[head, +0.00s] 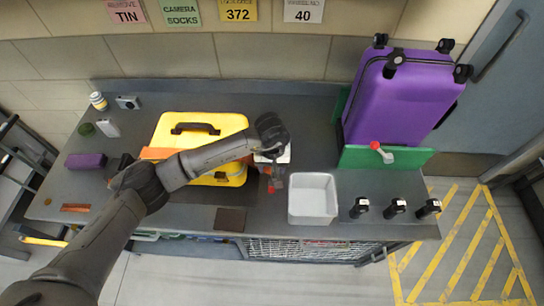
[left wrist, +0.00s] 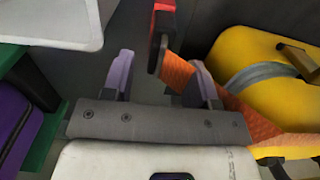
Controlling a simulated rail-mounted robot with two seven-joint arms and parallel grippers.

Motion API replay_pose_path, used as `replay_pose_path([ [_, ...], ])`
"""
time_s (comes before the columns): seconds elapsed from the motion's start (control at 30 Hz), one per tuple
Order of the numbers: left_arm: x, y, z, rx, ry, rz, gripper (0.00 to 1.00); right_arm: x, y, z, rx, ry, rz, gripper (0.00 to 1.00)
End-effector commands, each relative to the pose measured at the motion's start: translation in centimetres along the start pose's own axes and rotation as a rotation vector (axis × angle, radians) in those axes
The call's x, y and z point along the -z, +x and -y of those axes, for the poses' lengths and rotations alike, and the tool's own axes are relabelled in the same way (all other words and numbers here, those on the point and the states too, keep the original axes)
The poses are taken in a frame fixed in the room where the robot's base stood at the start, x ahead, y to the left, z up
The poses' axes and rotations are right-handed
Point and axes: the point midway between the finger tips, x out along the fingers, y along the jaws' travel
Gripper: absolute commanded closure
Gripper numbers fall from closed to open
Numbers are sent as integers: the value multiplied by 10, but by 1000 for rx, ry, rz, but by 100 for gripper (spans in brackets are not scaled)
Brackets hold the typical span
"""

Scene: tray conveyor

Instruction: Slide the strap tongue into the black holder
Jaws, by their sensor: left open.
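My left gripper (head: 271,173) reaches over the yellow case (head: 173,129) from the left and points down near the case's right side. In the left wrist view its two purple-grey fingers (left wrist: 160,76) stand apart, with no object clearly pinched between them. An orange strap (left wrist: 181,76) runs off the yellow case (left wrist: 236,50) and passes behind the right finger. At its upper end is a black piece with a red edge (left wrist: 155,41). I cannot tell whether this piece is the tongue or the black holder. In the head view my arm and gripper partly hide the strap (head: 156,153).
A white tray (head: 313,182) lies right of the gripper. A purple suitcase (head: 398,98) stands upright behind a green panel (head: 405,158) with a red-knobbed lever (head: 377,146). The table between case and suitcase is mostly clear.

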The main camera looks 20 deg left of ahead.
Motion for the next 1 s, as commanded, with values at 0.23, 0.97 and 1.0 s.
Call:
replay_pose_path([
  [0.23,0,35,0,-1,-1,2,47,-1,3,2,4,5,0,47],
  [0.97,0,53,0,-1,0,0,55,-2,5,-1,-3,-4,1,47],
  [1.0,0,53,0,-1,0,0,59,-2,5,-1,-3,-4,1,47],
])
